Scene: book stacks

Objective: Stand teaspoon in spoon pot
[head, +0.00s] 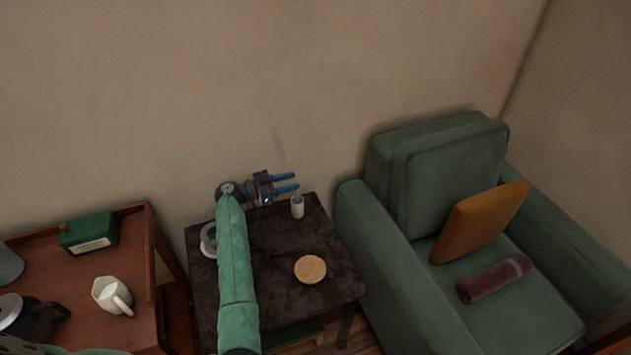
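A small pale pot (297,209), which looks like the spoon pot, stands upright near the back right edge of the dark side table (270,247). A thin grey sliver shows at its mouth; it may be the teaspoon, but it is too small to tell. My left gripper (294,181) is just above and behind the pot in the picture, its two blue fingers pointing right. The fingers are apart, with nothing visible between them. My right gripper is not in view.
A round tan coaster or biscuit (310,269) lies on the side table. A pale round object (208,240) is partly hidden behind my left arm. A green armchair (400,270) stands right. A wooden trolley (60,270) at left holds a green box (88,233) and white jug (112,296).

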